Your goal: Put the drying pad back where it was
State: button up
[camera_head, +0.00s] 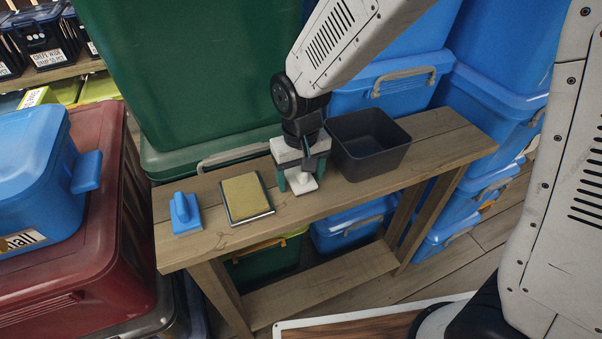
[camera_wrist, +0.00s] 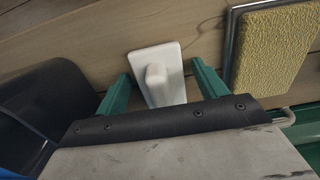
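A white block with an upright handle (camera_head: 303,185) appears to rest on the wooden bench; it also shows in the wrist view (camera_wrist: 168,61). My gripper (camera_head: 301,176) is above it, green fingers apart on either side of the handle. In the wrist view my gripper (camera_wrist: 160,72) shows gaps between both fingers and the handle. A flat yellow-tan pad in a dark, metal-edged tray (camera_head: 244,197) lies to the left, also seen in the wrist view (camera_wrist: 275,50). A blue block with a handle (camera_head: 184,212) sits farther left. I cannot tell for certain which is the drying pad.
A dark open bin (camera_head: 368,143) stands on the bench (camera_head: 440,141) right of my gripper. A large green lidded bin (camera_head: 190,70) stands close behind. Blue bins (camera_head: 495,105) are stacked at the right, and a blue bin on a red one (camera_head: 75,220) at the left.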

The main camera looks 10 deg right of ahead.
jog(key=shift+r, duration=0.1)
notch_tip(320, 180, up, 12)
jog(key=shift+r, duration=0.1)
jog(key=s+d+r+m, duration=0.1)
jog(key=s+d+r, duration=0.2)
jog(key=d, duration=0.3)
jog(key=s+d+r, duration=0.3)
jog(key=d, duration=0.2)
jog(key=s+d+m+t, duration=0.1)
jog(key=s+d+m, duration=0.1)
jog(key=s+d, duration=0.7)
jog(key=s, duration=0.4)
jog(key=shift+d+r, duration=0.2)
jog(key=shift+d, duration=0.2)
jog(key=shift+s, duration=0.1)
